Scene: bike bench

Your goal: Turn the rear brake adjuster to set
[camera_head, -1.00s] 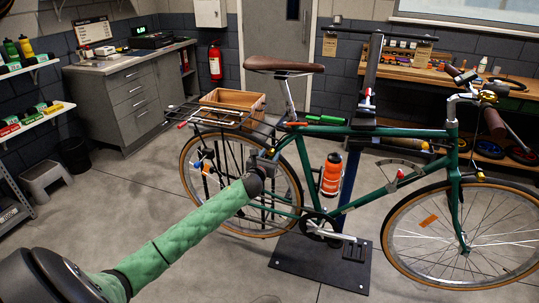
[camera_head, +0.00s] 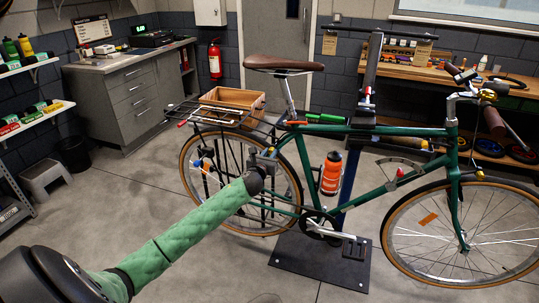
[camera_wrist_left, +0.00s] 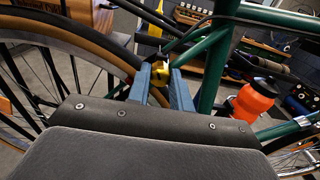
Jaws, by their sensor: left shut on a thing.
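A green bike (camera_head: 390,185) is held on a work stand, its rear wheel (camera_head: 187,170) to the left. My left arm, in a green sleeve, reaches to the rear wheel. My left gripper (camera_head: 268,157) is at the seat stays by the tyre. In the left wrist view its two blue-grey fingers (camera_wrist_left: 160,80) are shut on a small yellow and dark part, the rear brake adjuster (camera_wrist_left: 156,66), beside the tyre (camera_wrist_left: 85,38). Much of the adjuster is hidden by the fingers. My right gripper is out of view.
An orange bottle (camera_head: 331,173) sits on the frame just right of my left gripper. A wooden crate (camera_head: 232,103) rests on the rear rack. The stand's black base plate (camera_head: 300,270) is on the floor. Open floor lies at the front left.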

